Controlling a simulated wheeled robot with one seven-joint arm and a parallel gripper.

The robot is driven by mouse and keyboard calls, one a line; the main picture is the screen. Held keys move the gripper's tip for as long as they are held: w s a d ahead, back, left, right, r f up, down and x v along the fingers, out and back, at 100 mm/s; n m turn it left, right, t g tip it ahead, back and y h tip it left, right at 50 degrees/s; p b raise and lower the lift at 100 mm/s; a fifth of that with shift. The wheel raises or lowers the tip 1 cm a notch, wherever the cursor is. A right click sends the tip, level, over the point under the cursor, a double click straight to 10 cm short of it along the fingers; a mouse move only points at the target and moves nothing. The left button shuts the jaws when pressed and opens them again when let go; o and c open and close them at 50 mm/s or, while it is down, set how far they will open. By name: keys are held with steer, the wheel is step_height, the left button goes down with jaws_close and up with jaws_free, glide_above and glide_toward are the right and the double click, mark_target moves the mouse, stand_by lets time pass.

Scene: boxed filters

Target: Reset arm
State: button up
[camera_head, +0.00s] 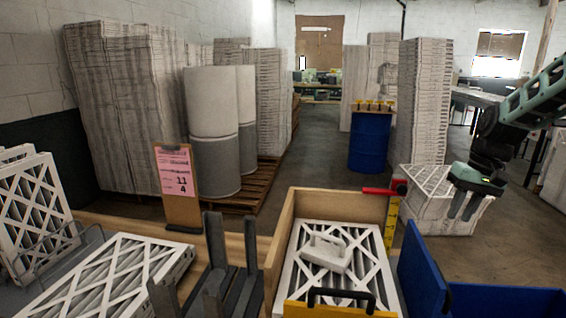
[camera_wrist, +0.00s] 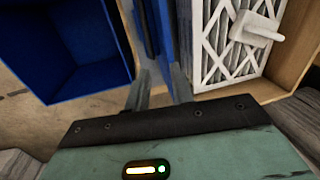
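My arm reaches in from the right edge of the head view. My gripper (camera_head: 462,213) hangs there with its two grey fingers pointing down, in front of a boxed stack of filters. In the wrist view my gripper (camera_wrist: 159,88) shows two fingers apart with nothing held between them. Below it are the edge of a blue bin (camera_wrist: 82,45) and the wooden box (camera_wrist: 307,75). In that box lies a white pleated filter (camera_head: 370,262) with a white handled piece (camera_head: 327,254) on top. The fingers appear clear of these things.
A clipboard with a pink sheet (camera_head: 175,172) stands by a dark slotted rack (camera_head: 232,285). White filters (camera_head: 110,280) lie at left. A red-headed yellow measure (camera_head: 392,215) stands at the box's right side. A blue drum (camera_head: 370,142) and tall stacks stand behind.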

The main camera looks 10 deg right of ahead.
steer(key=s+a+n+b, duration=0.15)
steer(key=s+a, duration=0.25)
steer(key=a, duration=0.7)
steer(key=s+a+n, duration=0.3)
steer(key=s+a, duration=0.1)
steer(key=a, duration=0.8)
steer(key=s+a+f+n, duration=0.1)
steer(key=s+a+n, duration=0.1)
steer(key=s, duration=0.5)
steer(key=s+a+f+n+h, duration=0.1)
steer(key=s+a+n, duration=0.1)
steer(key=s+a, duration=0.3)
steer(key=s+a+f+n, duration=0.1)
steer(key=s+a+n, duration=0.1)
steer(key=s, duration=0.7)
steer(key=shift+a+f+h+b, duration=0.3)
steer(key=shift+a+b, duration=0.1)
steer(key=shift+a, duration=0.45)
